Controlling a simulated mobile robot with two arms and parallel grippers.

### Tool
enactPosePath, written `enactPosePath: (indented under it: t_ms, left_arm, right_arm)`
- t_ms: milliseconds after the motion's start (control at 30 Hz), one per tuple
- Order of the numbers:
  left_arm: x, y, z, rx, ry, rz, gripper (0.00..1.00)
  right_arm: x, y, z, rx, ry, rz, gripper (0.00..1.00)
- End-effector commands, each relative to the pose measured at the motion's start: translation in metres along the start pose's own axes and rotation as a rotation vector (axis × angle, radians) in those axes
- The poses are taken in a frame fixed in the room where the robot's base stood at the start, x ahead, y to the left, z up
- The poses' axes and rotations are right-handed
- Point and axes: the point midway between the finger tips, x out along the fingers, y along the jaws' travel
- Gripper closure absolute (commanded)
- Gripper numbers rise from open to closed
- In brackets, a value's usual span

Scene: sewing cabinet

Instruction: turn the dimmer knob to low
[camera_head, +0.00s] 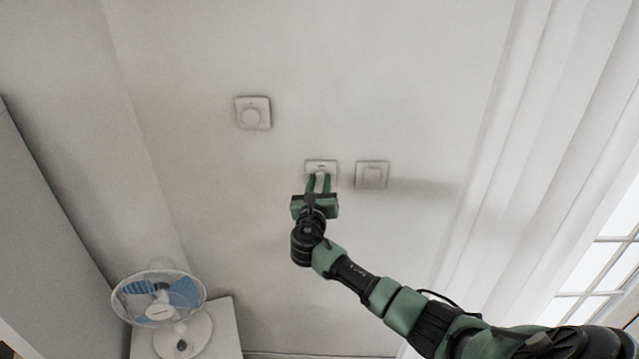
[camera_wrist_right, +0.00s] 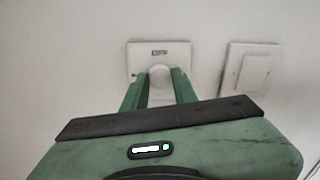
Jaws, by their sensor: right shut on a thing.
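The dimmer knob (camera_wrist_right: 159,76) is a round white knob on a square white wall plate (camera_wrist_right: 173,51), with a small dark-framed marking above the knob. In the head view the plate (camera_head: 320,164) is the middle of three wall fittings, and the knob is mostly hidden by my gripper. My right gripper (camera_head: 319,178) reaches up to it, and its green fingers are shut on the knob, one on each side. The right wrist view also shows the gripper (camera_wrist_right: 160,80) around the knob. The knob's exact setting is too small to read. My left gripper is not in view.
A flat switch (camera_head: 372,175) is close to the right of the dimmer. A blue-bladed fan (camera_head: 160,297) stands on a white cabinet (camera_head: 228,325) at lower left. White curtains (camera_head: 540,130) hang at the right.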

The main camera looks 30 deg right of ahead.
Motion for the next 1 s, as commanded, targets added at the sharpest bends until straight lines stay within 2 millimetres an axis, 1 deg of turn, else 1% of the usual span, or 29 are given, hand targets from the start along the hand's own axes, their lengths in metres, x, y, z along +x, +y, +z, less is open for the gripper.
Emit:
enactPosePath:
  t_ms: [500,533,567,600,900,1000]
  left_arm:
    - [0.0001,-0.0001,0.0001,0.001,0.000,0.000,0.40]
    - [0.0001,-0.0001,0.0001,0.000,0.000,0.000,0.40]
    - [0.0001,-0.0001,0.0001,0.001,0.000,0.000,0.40]
    - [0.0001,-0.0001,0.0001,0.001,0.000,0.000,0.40]
    - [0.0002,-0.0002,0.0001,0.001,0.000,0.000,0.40]
    - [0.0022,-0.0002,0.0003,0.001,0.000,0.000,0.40]
  right_arm:
    - [-0.0005,0.0003,-0.0020,-0.021,0.002,0.000,1.00]
    - [-0.0005,0.0003,-0.0020,-0.021,0.002,0.000,0.70]
    - [-0.0005,0.0003,-0.0020,-0.021,0.002,0.000,0.61]
    - [-0.0005,0.0003,-0.0019,-0.021,0.002,0.000,0.51]
    - [-0.0006,0.0003,-0.0007,-0.020,0.000,0.000,0.51]
    - [-0.0057,0.0008,-0.0018,-0.020,-0.001,0.001,0.51]
